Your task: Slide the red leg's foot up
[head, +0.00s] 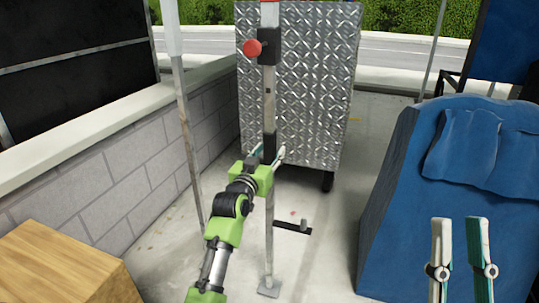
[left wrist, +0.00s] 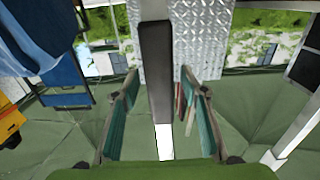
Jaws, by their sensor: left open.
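The leg is an upright metal post (head: 268,100) with a red knob (head: 252,47) on a black clamp (head: 269,50) near its top. A black sleeve (head: 269,146) sits lower on the post, and it also shows in the left wrist view (left wrist: 156,72). The flat foot plate (head: 268,287) rests on the ground. My left gripper (head: 268,154) is open with its fingers on either side of the black sleeve; in the left wrist view gaps show on both sides. My right gripper (head: 461,222) is open and empty at lower right, away from the leg.
A diamond-plate metal box (head: 315,80) stands behind the post. A block wall (head: 140,150) and another thin post (head: 190,140) are to the left. A wooden box (head: 60,265) is at lower left. A blue covered object (head: 400,220) is at right. Some ground between is clear.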

